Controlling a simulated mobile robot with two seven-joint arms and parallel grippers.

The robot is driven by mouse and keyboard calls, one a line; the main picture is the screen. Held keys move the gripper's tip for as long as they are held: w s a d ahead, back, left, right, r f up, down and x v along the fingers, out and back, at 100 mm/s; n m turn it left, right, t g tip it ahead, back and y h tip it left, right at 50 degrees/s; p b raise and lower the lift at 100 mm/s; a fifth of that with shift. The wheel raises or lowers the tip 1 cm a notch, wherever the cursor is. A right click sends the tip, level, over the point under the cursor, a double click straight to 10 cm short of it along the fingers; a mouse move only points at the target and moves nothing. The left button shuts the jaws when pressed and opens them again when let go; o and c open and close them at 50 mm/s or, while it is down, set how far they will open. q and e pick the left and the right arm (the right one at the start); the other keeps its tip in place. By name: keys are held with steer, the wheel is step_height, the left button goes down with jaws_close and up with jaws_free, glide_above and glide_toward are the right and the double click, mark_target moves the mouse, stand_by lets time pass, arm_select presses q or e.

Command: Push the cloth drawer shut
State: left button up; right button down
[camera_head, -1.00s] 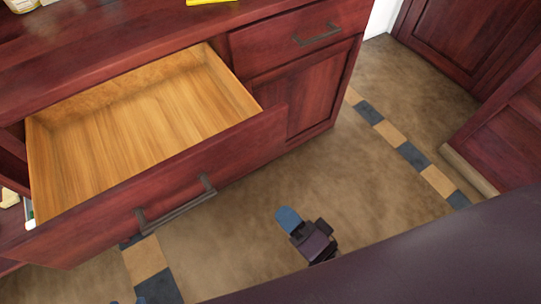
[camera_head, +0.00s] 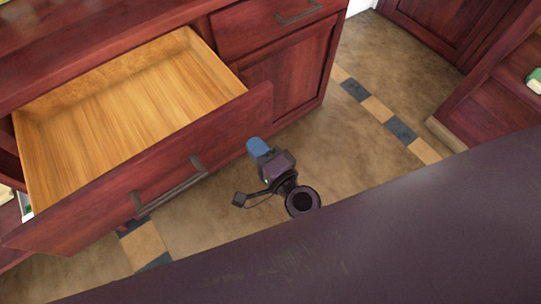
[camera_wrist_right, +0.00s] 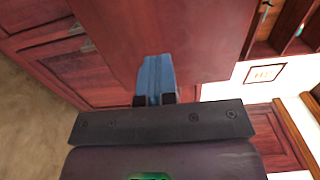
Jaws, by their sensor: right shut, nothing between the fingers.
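The open drawer (camera_head: 205,137) is pulled out of the dark red cabinet. Its light wood inside (camera_head: 120,110) looks empty, and its front carries a dark bar handle (camera_head: 170,187). My right gripper (camera_head: 257,147) is shut and empty, its blue fingertips beside the right part of the drawer front, right of the handle. I cannot tell whether they touch it. In the right wrist view the blue fingers (camera_wrist_right: 157,80) are together and point at a red wood panel (camera_wrist_right: 180,45). My left gripper is not in view.
A shut drawer (camera_head: 265,25) and a cabinet door (camera_head: 290,75) are right of the open drawer. The countertop (camera_head: 80,30) is above. Brown floor (camera_head: 345,145) with a tile strip lies clear to the right. Another cabinet (camera_head: 490,100) stands at the far right.

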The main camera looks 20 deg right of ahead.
mark_target(242, 131)
steer(key=shift+x, duration=1.65)
